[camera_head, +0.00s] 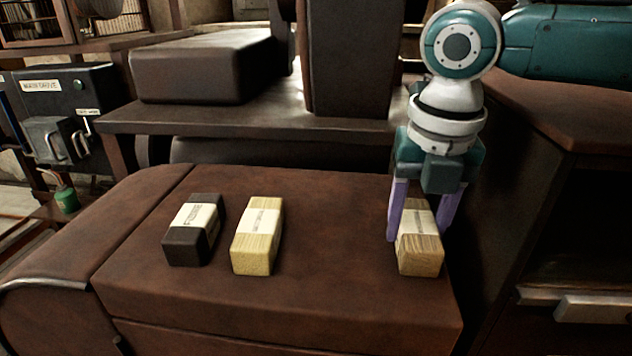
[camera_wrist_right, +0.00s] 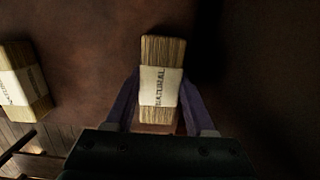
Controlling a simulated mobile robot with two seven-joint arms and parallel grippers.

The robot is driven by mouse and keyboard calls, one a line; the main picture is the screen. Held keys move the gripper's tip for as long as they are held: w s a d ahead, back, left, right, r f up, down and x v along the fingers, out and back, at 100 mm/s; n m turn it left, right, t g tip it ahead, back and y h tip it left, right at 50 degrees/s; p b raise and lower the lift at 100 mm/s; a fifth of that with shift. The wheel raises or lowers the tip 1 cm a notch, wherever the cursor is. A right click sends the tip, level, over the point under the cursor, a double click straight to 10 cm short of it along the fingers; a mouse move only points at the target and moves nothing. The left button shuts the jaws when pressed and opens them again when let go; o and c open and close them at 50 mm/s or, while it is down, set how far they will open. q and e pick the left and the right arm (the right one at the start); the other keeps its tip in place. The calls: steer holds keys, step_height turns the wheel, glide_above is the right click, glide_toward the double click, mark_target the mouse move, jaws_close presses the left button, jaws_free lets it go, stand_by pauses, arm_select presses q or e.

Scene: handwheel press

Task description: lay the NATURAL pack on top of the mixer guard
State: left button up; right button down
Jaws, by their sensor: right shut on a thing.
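The NATURAL pack (camera_wrist_right: 161,85) is a light wood block with a pale paper band that reads NATURAL in the right wrist view. In the head view this pack (camera_head: 420,255) is at the right end of a broad brown cover (camera_head: 300,300). My right gripper (camera_head: 419,235) points down, its purple fingers on either side of the pack, shut on it. It also shows in the right wrist view (camera_wrist_right: 160,112). The pack looks level, at or just above the cover. No label marks the mixer guard, so I cannot tell which brown housing it is. My left gripper is not in view.
A dark banded pack (camera_head: 190,235) and a yellowish banded pack (camera_head: 257,238) lie on the cover's left half. Behind are a raised brown box (camera_head: 200,70) and a tall brown column (camera_head: 348,60). A brown cabinet (camera_head: 560,120) stands at right. The cover's middle is clear.

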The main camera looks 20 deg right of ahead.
mark_target(418, 228)
steer(key=shift+c, duration=1.3)
jaws_free()
steer(key=shift+f, duration=0.1)
step_height(418, 228, up, 12)
steer(key=s+p, duration=0.1)
steer(key=p, duration=0.1)
steer(key=s+a+f+m, duration=0.1)
steer(key=a+f, duration=0.1)
steer(key=a, duration=0.1)
steer(key=s+a+f+m+y, duration=0.1)
steer(key=a+f+m, duration=0.1)
steer(key=a+f, duration=0.1)
steer(key=s+a+f+m, duration=0.1)
steer(key=s+a+f, duration=0.1)
steer(key=a, duration=0.2)
steer(key=shift+s+a+f+m+t+y, duration=0.1)
steer(key=shift+a+f+m+t+y, duration=0.1)
steer(key=shift+m+t+y, duration=0.2)
steer(key=s+a+f+m+t+y, duration=0.2)
steer(key=s+a+f+m, duration=0.2)
steer(key=s+m, duration=0.7)
steer(key=s+d+f+m+h, duration=0.1)
steer(key=d+m, duration=0.5)
steer(key=m, duration=0.6)
steer(key=s+h, duration=0.1)
steer(key=s, duration=0.1)
steer(key=shift+s+d+f+h, duration=0.2)
steer(key=shift+s+f+h, duration=0.1)
steer(key=shift+h, duration=0.1)
